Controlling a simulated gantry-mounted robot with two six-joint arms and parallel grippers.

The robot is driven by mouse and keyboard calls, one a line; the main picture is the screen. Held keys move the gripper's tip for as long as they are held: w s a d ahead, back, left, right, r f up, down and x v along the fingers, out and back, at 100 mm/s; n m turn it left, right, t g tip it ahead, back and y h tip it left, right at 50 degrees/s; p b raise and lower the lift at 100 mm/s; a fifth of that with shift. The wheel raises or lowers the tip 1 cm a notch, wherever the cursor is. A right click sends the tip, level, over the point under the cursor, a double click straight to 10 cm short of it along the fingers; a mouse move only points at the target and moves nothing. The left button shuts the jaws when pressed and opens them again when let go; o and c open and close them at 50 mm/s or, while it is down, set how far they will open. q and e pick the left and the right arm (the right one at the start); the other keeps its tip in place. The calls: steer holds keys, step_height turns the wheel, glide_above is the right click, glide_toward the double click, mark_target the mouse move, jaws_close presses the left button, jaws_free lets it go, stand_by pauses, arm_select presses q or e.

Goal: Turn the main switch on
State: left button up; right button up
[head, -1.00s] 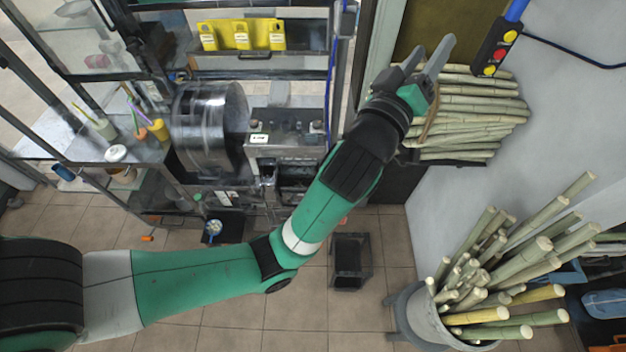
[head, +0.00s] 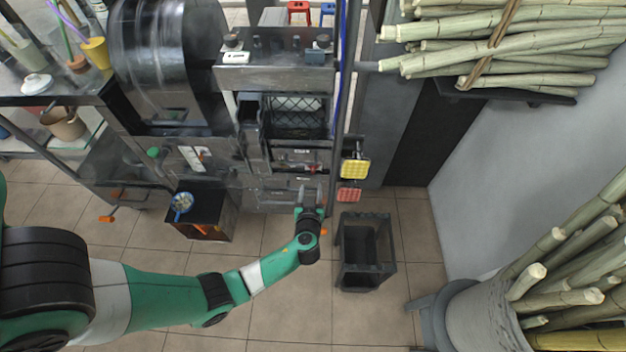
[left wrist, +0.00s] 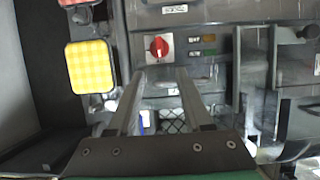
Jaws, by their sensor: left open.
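The main switch (left wrist: 159,47) is a red rotary knob on a white plate, set in a grey metal panel, in the left wrist view. Its white mark looks roughly vertical in that picture. My left gripper (head: 311,191) is open and empty, in front of the lower part of the machine in the head view. In the left wrist view its two fingers (left wrist: 161,75) point toward the panel, with the knob just beyond and between the tips. I see no contact. The knob is too small to make out surely in the head view. My right gripper is not in view.
A yellow pad (head: 355,168) and a red pad (head: 348,195) stick out beside the panel. A dark open bin (head: 365,250) stands on the floor near my forearm. Cane bundles (head: 500,45) lie on a rack at the upper right.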

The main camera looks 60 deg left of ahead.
mark_target(313, 169)
arm_select(q)
steer(key=b+x, duration=0.2)
steer(key=x, duration=0.2)
steer(key=b+x, duration=0.2)
steer(key=x, duration=0.1)
steer(key=b+x, duration=0.3)
steer(key=x, duration=0.1)
steer(key=shift+w+a+r, duration=0.2)
steer(key=shift+w+a, duration=0.1)
steer(key=shift+a, duration=0.05)
steer(key=shift+s+d+f, duration=0.1)
jaws_close()
